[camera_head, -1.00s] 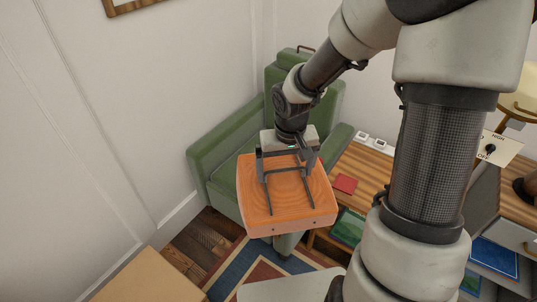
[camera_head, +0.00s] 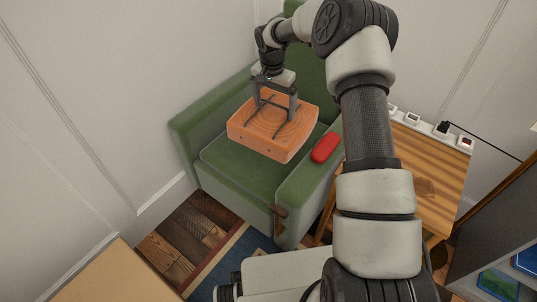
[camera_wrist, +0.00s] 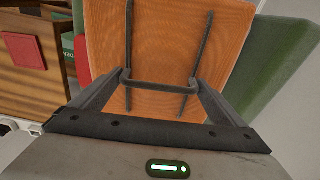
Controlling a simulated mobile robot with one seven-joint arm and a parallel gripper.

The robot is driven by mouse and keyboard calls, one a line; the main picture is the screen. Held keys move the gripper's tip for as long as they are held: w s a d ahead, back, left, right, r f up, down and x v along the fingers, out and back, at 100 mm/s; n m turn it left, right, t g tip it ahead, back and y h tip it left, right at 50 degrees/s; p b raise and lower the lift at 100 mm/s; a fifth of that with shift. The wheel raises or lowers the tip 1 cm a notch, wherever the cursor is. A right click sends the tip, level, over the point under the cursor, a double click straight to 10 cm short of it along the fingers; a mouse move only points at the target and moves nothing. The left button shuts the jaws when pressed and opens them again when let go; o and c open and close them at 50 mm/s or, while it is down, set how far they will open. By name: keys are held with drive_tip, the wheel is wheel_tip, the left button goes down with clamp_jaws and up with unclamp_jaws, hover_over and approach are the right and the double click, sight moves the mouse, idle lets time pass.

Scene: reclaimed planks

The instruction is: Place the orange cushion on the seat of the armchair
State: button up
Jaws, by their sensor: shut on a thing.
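The orange cushion (camera_head: 275,128) is a thick square block with ringed markings. Dark thin bars lie across its top face. My gripper (camera_head: 277,108) is shut on it from above; the cushion also fills the upper middle of the wrist view (camera_wrist: 165,40). The green armchair (camera_head: 235,165) stands in the corner, and the cushion is over the back part of its seat, between the armrests and slightly tilted. I cannot tell whether it touches the seat. The armchair also shows at the right of the wrist view (camera_wrist: 285,75).
A red object (camera_head: 326,147) lies on the armchair's right armrest, close to the cushion. A wooden table (camera_head: 433,165) with white sockets at its back edge stands to the right. White walls are close behind and left. A tan surface (camera_head: 115,275) is at the lower left.

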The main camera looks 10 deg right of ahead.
sight(274, 110)
drive_tip(key=shift+m, duration=0.6)
drive_tip(key=f, duration=0.1)
drive_tip(key=w+f+b, duration=0.1)
drive_tip(key=f, duration=0.2)
drive_tip(key=shift+w+f+b, duration=0.3)
drive_tip(key=shift+w, duration=0.1)
wheel_tip(274, 110, down, 17)
drive_tip(key=b, duration=0.3)
drive_tip(key=shift+b, duration=0.35)
drive_tip(key=o, duration=1.2)
drive_tip(key=shift+f, duration=0.15)
drive_tip(key=shift+o, duration=0.4)
